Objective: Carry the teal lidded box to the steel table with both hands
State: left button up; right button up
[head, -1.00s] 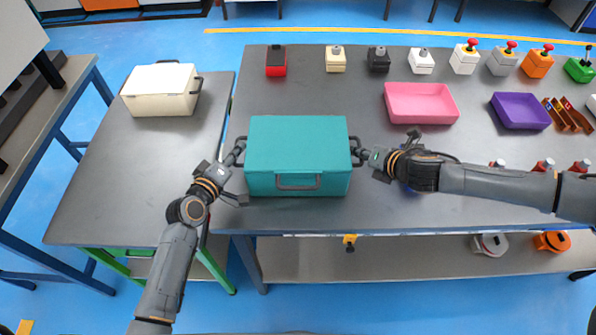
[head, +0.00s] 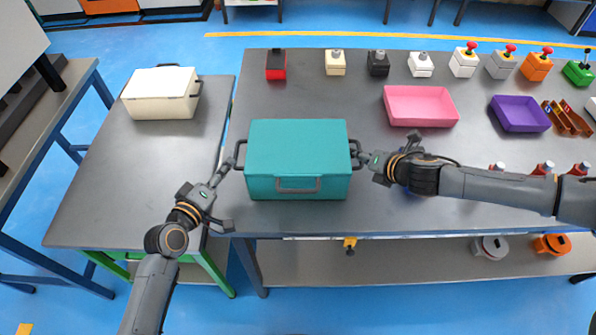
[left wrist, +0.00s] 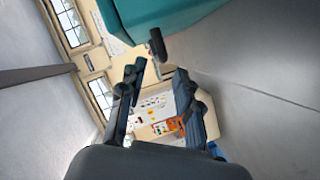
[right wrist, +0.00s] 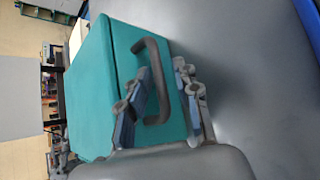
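The teal lidded box (head: 297,150) stands near the front left corner of the dark steel table (head: 300,85), its lid on. It has dark handles on its left side, front and right side. My left gripper (head: 224,198) is open and empty, left of the box and apart from its left handle (head: 240,155). The left wrist view shows this handle (left wrist: 157,45) beyond the spread fingers. My right gripper (head: 365,158) is at the right handle.
A cream lidded box (head: 160,93) stands on the lower table (head: 120,190) at left. A pink tray (head: 421,106) and a purple tray (head: 520,114) lie to the right. Several button boxes line the back edge. The lower table's front is clear.

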pick_arm(q)
jog(key=shift+s+a+r, duration=0.2)
jog(key=shift+s, duration=0.35)
pick_arm(e)
jog(key=shift+s+d+r, duration=0.15)
jog(key=shift+s+r, duration=0.05)
jog(key=shift+s, duration=0.05)
jog(key=v, duration=1.1)
jog(key=shift+r, duration=0.2)
jog(key=shift+s+d, duration=0.1)
